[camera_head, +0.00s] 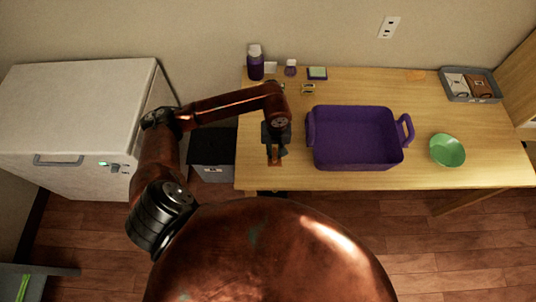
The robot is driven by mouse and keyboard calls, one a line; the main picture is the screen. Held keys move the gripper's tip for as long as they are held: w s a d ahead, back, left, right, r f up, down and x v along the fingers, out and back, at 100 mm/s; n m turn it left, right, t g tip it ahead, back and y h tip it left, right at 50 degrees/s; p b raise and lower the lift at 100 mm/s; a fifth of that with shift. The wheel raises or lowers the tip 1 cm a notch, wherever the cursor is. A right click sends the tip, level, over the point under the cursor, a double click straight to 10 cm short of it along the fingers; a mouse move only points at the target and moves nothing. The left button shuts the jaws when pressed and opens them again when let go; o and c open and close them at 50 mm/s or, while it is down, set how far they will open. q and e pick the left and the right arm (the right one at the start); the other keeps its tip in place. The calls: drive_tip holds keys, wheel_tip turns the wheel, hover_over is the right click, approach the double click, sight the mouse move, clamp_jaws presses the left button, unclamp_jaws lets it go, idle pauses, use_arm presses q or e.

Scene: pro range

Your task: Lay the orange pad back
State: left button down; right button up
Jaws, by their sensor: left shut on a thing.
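My left gripper (275,157) points down over the front left part of the wooden table, left of the purple basket. It is shut on a small orange-brown thing (273,152), which looks like the orange pad. The fingers hide most of it, and I cannot tell whether it touches the table. A flat pale-orange patch (415,75) lies at the back of the table, right of the basket; it is too small to tell what it is. My right gripper is out of view.
A purple basket (357,156) with two handles stands mid-table. A green bowl (447,150) and a grey tray (468,99) holding packets are to its right. A purple bottle (255,64) and small items stand at the back left.

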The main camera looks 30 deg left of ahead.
use_arm(q)
drive_tip(key=f, duration=0.1)
drive_tip(key=a+f, duration=0.1)
drive_tip(key=a, duration=0.1)
drive_tip(key=shift+w+f, duration=0.25)
drive_tip(key=shift+f, duration=0.15)
drive_tip(key=shift+w+a+f, duration=0.2)
drive_tip(key=shift+a+f, duration=0.5)
drive_tip(key=shift+f, duration=0.15)
wheel_tip(320, 180, down, 2)
drive_tip(key=shift+f+p, duration=0.2)
drive_tip(key=shift+p, duration=0.1)
drive_tip(key=shift+a+f, duration=0.1)
drive_tip(key=shift+f, duration=0.5)
drive_tip(key=c, duration=1.9)
unclamp_jaws()
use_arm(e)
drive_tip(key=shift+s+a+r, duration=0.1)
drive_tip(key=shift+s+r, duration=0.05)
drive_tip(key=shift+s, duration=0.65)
use_arm(q)
drive_tip(key=shift+r, duration=0.15)
